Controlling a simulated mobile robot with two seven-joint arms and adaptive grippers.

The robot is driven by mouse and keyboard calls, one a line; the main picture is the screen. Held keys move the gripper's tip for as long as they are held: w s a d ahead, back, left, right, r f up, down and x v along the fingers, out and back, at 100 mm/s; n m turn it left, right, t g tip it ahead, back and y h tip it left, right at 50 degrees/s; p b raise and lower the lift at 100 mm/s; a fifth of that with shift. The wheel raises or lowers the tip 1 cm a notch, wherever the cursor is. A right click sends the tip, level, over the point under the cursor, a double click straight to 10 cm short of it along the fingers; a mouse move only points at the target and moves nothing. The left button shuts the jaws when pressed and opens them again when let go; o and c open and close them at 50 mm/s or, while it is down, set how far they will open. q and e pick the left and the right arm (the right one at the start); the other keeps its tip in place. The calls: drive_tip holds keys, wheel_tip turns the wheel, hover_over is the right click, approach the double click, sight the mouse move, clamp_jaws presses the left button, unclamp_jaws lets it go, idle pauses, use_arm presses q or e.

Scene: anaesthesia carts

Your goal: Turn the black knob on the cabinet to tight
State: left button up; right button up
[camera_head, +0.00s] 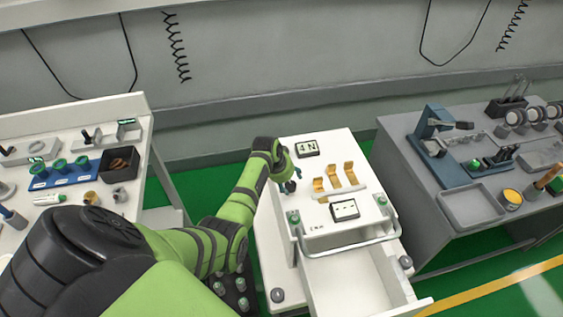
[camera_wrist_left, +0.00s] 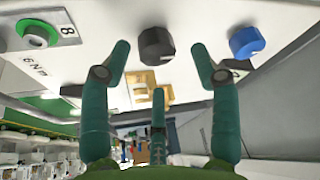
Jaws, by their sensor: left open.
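The black knob (camera_wrist_left: 155,46) sits on the white panel of the cabinet, with a pale pointer line on its face. In the left wrist view it lies between the spread fingertips of my left gripper (camera_wrist_left: 160,56), with gaps on both sides. The gripper is open and holds nothing. In the head view my left gripper (camera_head: 285,171) hangs over the left part of the white cabinet (camera_head: 333,146). The black knob cannot be told clearly there, beside the gripper and arm. My right gripper is in neither view.
A blue knob (camera_wrist_left: 246,42) and a green knob (camera_wrist_left: 38,34) flank the black one. Yellow levers (camera_head: 334,176) stand on the cabinet, and its front drawer (camera_head: 350,280) is open. A white table (camera_head: 140,150) is at left, a grey table (camera_head: 400,150) at right.

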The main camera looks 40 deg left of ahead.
use_arm(q)
drive_tip(key=v, duration=0.9)
drive_tip(key=shift+r, duration=0.4)
